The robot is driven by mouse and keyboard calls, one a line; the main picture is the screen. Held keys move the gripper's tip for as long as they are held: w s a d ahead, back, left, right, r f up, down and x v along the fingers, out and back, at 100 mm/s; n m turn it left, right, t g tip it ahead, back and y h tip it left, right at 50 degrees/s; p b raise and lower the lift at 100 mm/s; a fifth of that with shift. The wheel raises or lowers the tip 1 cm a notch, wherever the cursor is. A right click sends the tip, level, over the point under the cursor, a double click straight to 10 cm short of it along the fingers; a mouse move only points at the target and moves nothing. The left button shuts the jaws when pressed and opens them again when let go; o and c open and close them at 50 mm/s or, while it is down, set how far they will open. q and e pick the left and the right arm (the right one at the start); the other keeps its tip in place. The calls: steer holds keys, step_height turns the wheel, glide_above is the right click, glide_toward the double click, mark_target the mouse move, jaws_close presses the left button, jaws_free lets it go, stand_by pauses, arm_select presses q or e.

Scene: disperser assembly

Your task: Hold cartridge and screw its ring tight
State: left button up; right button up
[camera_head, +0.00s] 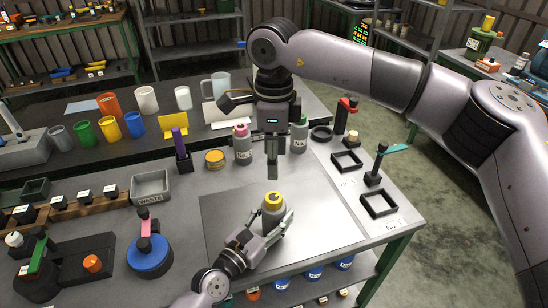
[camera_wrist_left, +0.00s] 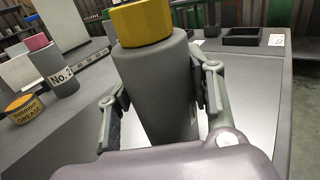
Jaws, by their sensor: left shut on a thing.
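A grey cartridge (camera_head: 272,215) with a yellow ring (camera_head: 274,199) on top stands upright over the light mat (camera_head: 225,222) at the front of the table. My left gripper (camera_head: 272,228) is shut around the cartridge's body. In the left wrist view the grey body (camera_wrist_left: 160,90) sits between both fingers, with the yellow ring (camera_wrist_left: 141,24) above them. My right gripper (camera_head: 272,172) hangs above the ring, pointing down and clear of it. Its fingers overlap from this side, so their opening does not show.
Bottles (camera_head: 243,150) and a yellow grease tin (camera_head: 215,160) stand behind the mat. A waste tray (camera_head: 151,188) and a blue round device (camera_head: 150,258) lie to the left. Black square frames (camera_head: 379,204) lie on the right. The mat around the cartridge is clear.

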arm_select(q)
steer(key=o, duration=1.7)
